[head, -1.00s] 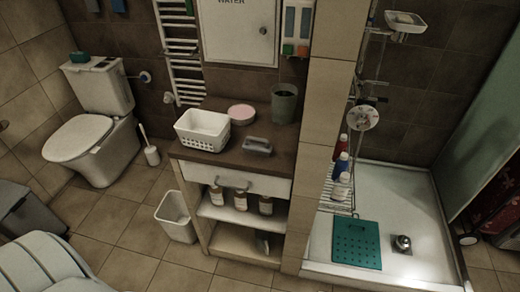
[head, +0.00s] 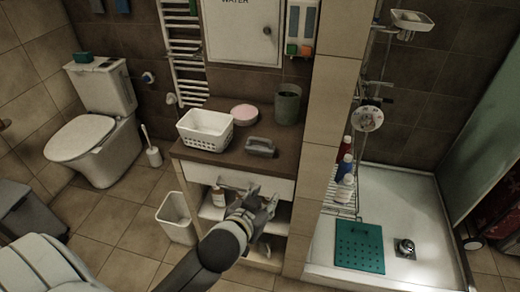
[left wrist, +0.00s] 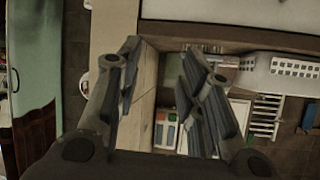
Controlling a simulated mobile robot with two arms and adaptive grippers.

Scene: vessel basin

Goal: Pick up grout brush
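A grey block-like object with a handle, which looks like the grout brush (head: 261,147), lies on the brown countertop (head: 228,157) to the right of a white basket. My left gripper (head: 261,193) is in front of the cabinet drawer, below the countertop edge and apart from the brush. In the left wrist view the left gripper (left wrist: 160,62) has its fingers spread with nothing between them. I cannot make out the brush clearly in that view. My right gripper is in neither view.
The white basket (head: 205,129), a pink round container (head: 244,114) and a dark green cup (head: 287,104) stand on the countertop. A tiled wall end (head: 331,150) borders it at right. Bottles stand on the shelf below. A white bin (head: 176,217) stands on the floor.

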